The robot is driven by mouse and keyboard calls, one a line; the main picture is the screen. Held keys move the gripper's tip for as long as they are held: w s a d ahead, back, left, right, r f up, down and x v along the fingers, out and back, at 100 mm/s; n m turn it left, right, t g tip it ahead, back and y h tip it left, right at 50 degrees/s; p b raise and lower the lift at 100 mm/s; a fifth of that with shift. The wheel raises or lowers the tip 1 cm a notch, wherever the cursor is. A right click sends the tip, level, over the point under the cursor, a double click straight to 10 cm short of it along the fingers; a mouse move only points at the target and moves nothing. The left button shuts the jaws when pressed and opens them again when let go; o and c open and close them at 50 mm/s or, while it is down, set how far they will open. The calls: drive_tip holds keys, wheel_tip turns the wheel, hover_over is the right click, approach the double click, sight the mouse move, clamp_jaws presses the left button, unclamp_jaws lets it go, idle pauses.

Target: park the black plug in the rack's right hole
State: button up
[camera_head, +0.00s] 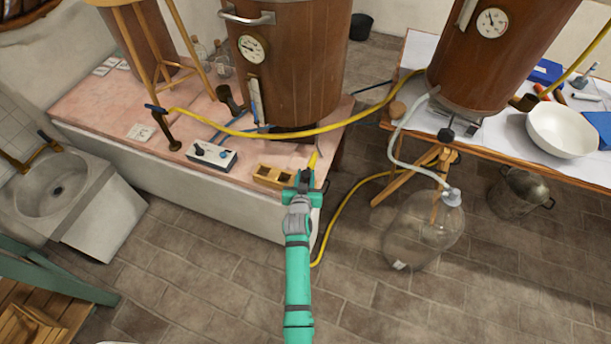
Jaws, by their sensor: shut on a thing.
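A small wooden rack (269,178) with dark openings sits near the front right edge of the pink-topped bench. My gripper (305,181) is just right of the rack, at the bench edge, and is shut on a small dark thing that looks like the black plug (304,175). The plug is mostly hidden by the jaws and is very small here. It appears apart from the rack, but its height above the bench is hard to tell. The rack's right hole is too small to see clearly.
A yellow hose (319,235) runs close to my gripper and down to the floor. A wooden vat (291,75) stands behind. A glass carboy (415,232) stands on the floor at right.

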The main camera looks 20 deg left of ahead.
drive_tip(key=shift+f, duration=1.35)
idle(2.9)
drive_tip(key=o, duration=1.2)
drive_tip(key=shift+c, duration=0.2)
drive_tip(key=v, duration=1.1)
drive_tip(key=shift+f, duration=0.1)
